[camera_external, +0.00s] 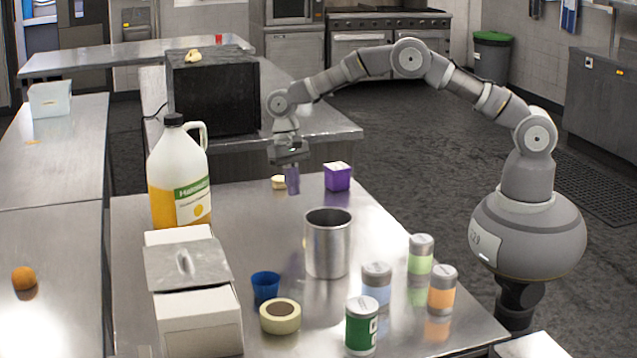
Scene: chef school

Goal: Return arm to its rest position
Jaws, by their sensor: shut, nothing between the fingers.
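My gripper (291,180) hangs at the end of my outstretched arm, pointing down over the far part of the steel table (400,235). Its fingers are shut with nothing between them. My arm reaches left from my round base at the right, arching over the table's far right corner. A small pale yellowish item (278,182) lies beside the fingertips on the left in this view; whether they touch cannot be told. A purple box (337,176) stands a little to the right of the gripper.
A steel pot (327,243) stands mid-table. Several lidded jars, including a green one (361,325), stand front right. A large jug (179,180), white box (198,318), blue cup (265,285) and tape roll (280,316) are at left. A black box (214,95) stands behind.

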